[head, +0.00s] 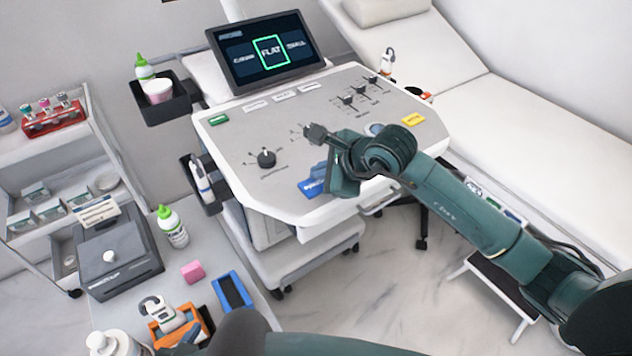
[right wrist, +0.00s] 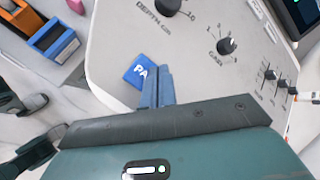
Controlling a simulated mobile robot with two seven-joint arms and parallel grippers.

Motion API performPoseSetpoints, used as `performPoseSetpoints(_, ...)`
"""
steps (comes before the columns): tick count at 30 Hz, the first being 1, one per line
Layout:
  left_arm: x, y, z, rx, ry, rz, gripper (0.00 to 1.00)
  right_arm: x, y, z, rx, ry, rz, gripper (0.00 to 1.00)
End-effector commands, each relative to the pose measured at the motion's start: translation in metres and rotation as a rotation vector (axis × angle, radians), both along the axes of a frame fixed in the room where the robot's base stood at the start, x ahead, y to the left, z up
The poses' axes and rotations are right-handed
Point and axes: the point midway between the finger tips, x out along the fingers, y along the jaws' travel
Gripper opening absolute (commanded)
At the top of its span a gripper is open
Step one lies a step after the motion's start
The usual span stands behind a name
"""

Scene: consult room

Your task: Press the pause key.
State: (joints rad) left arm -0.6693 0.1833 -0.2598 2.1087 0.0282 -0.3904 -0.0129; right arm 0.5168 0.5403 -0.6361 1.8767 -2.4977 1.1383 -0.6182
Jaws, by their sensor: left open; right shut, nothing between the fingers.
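The pause key (head: 311,187) is a blue key near the front edge of the console's sloped panel. In the right wrist view its white letters "PA" (right wrist: 140,74) show, and the rest is covered by my fingers. My right gripper (head: 329,180) points down at the panel with its fingers shut and empty. Its fingertips (right wrist: 159,71) overlap the key's right side in the right wrist view; I cannot tell whether they touch it. My left gripper (head: 187,340) is low at the bottom edge of the head view, partly cut off, and open.
The grey console panel (head: 235,150) carries a dark knob (head: 267,158), sliders (head: 350,98), a green key (head: 219,119) and a yellow key (head: 413,119). The screen (head: 266,52) highlights "FLAT". A side table with bottles and a dark box (head: 120,262) stands at the left, an exam couch (head: 530,110) at the right.

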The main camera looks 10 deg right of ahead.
Motion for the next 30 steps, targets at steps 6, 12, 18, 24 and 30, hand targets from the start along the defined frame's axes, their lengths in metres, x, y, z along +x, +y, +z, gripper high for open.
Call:
performPoseSetpoints(6, 0.0002, -0.001, 0.0002, -0.004, 0.0, 0.002, 0.47, -0.0001, 0.0, -0.0001, 0.0, 0.0, 0.0, 0.0)
performPoseSetpoints(12, 0.0001, -0.0024, 0.0004, -0.007, 0.0, 0.002, 0.47, -0.0001, 0.0, -0.0001, 0.0, 0.0, 0.0, 0.0)
performPoseSetpoints(18, 0.0, -0.0028, 0.0004, -0.008, 0.001, 0.001, 0.47, -0.0001, 0.0001, 0.0, 0.0, 0.0, 0.0, 0.0)
performPoseSetpoints(24, 0.0, -0.0029, 0.0, -0.007, 0.0, 0.001, 0.47, 0.0, 0.0001, -0.0003, 0.0, 0.0, 0.0, 0.0)
performPoseSetpoints(30, 0.0, -0.0028, -0.0071, -0.007, 0.0, 0.001, 0.47, -0.0001, 0.0001, -0.0063, -0.001, 0.0, 0.001, 0.0)
